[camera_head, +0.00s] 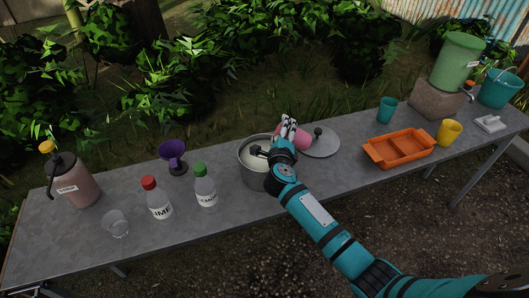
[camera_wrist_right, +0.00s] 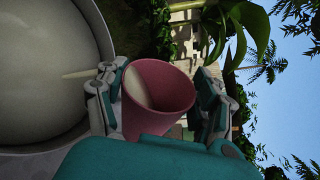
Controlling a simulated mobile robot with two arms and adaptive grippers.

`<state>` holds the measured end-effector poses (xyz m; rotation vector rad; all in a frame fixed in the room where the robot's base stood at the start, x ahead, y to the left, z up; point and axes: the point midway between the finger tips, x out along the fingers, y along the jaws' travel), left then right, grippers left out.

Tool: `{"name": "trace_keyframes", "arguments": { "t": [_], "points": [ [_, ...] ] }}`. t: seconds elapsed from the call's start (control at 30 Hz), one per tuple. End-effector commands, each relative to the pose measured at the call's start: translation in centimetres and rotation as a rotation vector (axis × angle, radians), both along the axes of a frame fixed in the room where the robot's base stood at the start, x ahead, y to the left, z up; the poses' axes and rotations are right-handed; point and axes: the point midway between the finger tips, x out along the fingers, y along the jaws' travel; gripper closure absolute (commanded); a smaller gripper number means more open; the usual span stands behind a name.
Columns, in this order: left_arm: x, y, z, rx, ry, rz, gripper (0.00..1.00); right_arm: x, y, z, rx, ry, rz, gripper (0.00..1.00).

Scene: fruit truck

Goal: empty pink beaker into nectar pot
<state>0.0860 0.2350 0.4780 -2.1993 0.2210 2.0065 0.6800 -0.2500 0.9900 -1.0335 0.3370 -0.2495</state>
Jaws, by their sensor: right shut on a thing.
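The pink beaker (camera_head: 303,138) is in my right gripper (camera_head: 287,138), at the far right side of the nectar pot (camera_head: 258,181). In the right wrist view, the fingers of my gripper (camera_wrist_right: 157,82) flank the beaker (camera_wrist_right: 165,100), and its mouth shows a pale patch inside. The wrist picture is rolled, with sky at the right, and the beaker looks tilted. The grey pot (camera_wrist_right: 103,30) fills the left of that view, with pale contents. A thin pale streak reaches from near the beaker over the pot; I cannot tell if it is pouring liquid.
A round lid (camera_head: 322,143) lies right of the pot. A green-capped bottle (camera_head: 205,187), a red-capped bottle (camera_head: 158,201) and a purple cup (camera_head: 173,155) stand to its left. An orange tray (camera_head: 400,147) lies farther right. Bare table (camera_head: 235,222) shows in front.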

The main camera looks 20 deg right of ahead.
Motion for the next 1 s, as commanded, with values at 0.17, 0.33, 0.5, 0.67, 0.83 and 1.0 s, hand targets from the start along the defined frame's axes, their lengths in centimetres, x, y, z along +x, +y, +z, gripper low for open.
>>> {"name": "trace_keyframes", "arguments": {
  "t": [0.17, 0.33, 0.5, 0.67, 0.83, 1.0],
  "points": [
    [0.0, 0.0, -0.3, 0.0, 0.0, 0.0, 0.6, 0.0, 0.0, -0.1, -0.021, 0.003, 0.002, 0.71],
    [0.0, 0.0, -0.6, 0.0, 0.0, 0.0, 0.6, 0.1, 0.1, -0.3, -0.039, 0.007, 0.002, 0.71],
    [0.0, 0.0, -0.8, 0.0, 0.0, 0.0, 0.6, 0.0, 0.1, -0.5, -0.057, 0.012, 0.0, 0.71],
    [0.0, 0.0, -1.0, 0.0, 0.0, 0.0, 0.6, 0.1, 0.2, -0.6, -0.076, 0.015, 0.001, 0.71],
    [0.0, 0.0, -1.3, 0.0, 0.0, 0.0, 0.6, 0.1, 0.3, -0.7, -0.093, 0.019, 0.002, 0.71],
    [0.0, 0.0, -1.6, 0.0, 0.0, 0.0, 0.6, 0.1, 0.3, -0.9, -0.111, 0.024, 0.001, 0.71]
  ]
}}
